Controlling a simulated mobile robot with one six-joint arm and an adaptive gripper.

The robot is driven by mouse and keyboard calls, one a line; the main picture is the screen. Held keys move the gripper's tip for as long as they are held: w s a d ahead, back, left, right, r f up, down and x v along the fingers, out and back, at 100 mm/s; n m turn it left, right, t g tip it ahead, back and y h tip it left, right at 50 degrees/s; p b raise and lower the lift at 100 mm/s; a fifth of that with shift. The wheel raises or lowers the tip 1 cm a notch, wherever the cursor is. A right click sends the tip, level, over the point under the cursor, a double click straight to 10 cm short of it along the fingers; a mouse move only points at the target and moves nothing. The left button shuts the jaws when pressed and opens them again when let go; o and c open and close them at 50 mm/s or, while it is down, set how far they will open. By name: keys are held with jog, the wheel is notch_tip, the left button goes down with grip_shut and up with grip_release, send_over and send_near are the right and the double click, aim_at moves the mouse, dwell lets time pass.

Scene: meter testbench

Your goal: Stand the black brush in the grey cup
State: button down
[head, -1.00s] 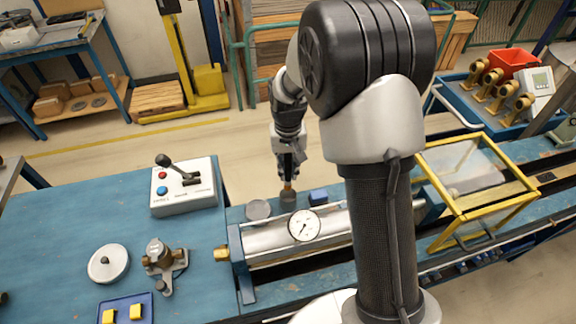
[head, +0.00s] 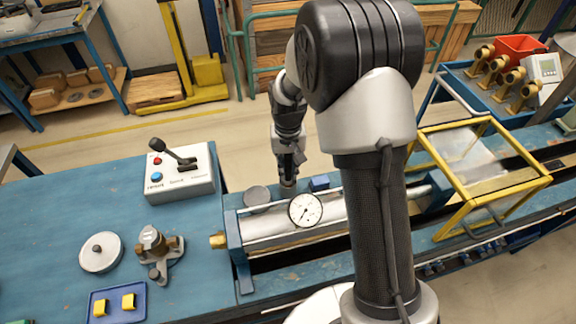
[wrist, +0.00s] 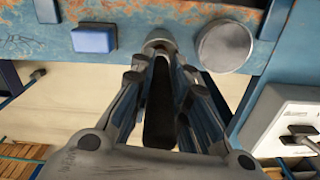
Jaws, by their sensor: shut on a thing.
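My gripper (head: 287,172) is shut on the black brush (wrist: 158,108), which shows as a dark bar between the fingers in the wrist view. The grey cup (wrist: 160,39) is small and round and stands on the blue bench top, straight beyond the fingertips. In the head view the cup (head: 288,190) is directly under my gripper and partly hidden by it. The brush's far end meets the cup's mouth in line with it. The fingers hide how deep the brush sits in the cup.
A round grey disc (head: 257,196) lies close beside the cup, and a blue block (head: 319,183) is on its other side. A cylinder with a dial gauge (head: 305,210) lies in front. A lever control box (head: 180,172) stands to the left.

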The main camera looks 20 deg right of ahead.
jog(key=c, duration=1.5)
grip_release()
jog(key=shift+o, duration=0.2)
jog(key=shift+r, duration=0.15)
notch_tip(320, 180, up, 12)
jog(key=shift+f, duration=0.1)
